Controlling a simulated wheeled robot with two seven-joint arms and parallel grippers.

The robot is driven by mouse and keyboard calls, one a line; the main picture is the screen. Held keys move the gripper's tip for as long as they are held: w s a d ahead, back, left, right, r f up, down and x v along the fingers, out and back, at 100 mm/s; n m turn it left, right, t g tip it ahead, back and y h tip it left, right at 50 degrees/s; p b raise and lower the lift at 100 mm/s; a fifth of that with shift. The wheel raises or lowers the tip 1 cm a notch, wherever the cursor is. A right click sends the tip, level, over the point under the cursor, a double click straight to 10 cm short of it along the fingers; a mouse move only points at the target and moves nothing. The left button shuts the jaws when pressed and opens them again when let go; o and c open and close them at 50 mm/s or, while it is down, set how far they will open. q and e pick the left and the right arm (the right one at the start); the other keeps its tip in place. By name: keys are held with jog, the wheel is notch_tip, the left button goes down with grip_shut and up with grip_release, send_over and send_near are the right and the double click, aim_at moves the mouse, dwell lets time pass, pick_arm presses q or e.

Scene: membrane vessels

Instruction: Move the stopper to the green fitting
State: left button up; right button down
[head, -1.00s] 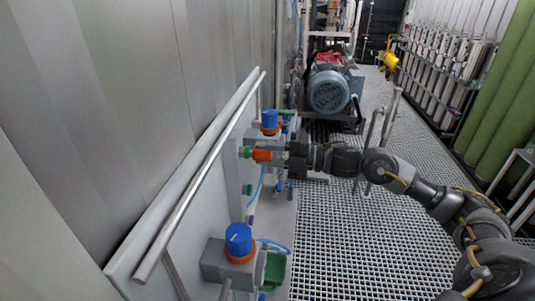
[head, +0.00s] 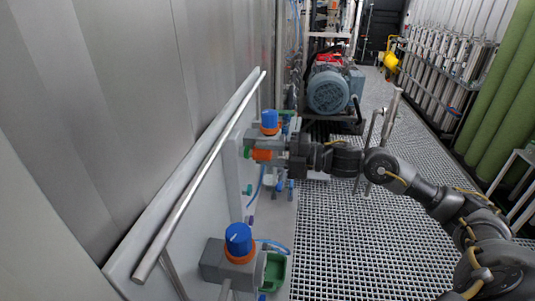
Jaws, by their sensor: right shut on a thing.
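My right gripper (head: 287,157) is shut on the orange stopper (head: 262,155), which lies about level and points left at the pale panel. A green piece (head: 247,153) shows at the stopper's left end, close to the panel. I cannot tell whether it is part of the stopper or a fitting on the panel. A separate round green fitting (head: 249,190) sits lower on the panel, clear of the gripper. My left gripper is not in view.
A blue-knobbed valve (head: 269,121) stands just above the held stopper. A metal rail (head: 205,170) runs along the panel. The grating floor (head: 350,240) is open.

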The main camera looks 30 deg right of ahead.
jog(key=shift+w+a, duration=0.35)
jog(key=shift+a, duration=0.05)
dwell(0.6)
jog(key=c, duration=0.9)
grip_release()
jog(key=shift+c, duration=0.2)
jog(key=shift+s+d+f+b, duration=0.2)
jog(key=shift+s+d+b, duration=0.05)
jog(key=shift+d+b, duration=0.1)
jog(key=b+v, duration=0.6)
jog(key=v, duration=0.4)
jog(key=shift+r+b, duration=0.15)
jog(key=shift+b, duration=0.2)
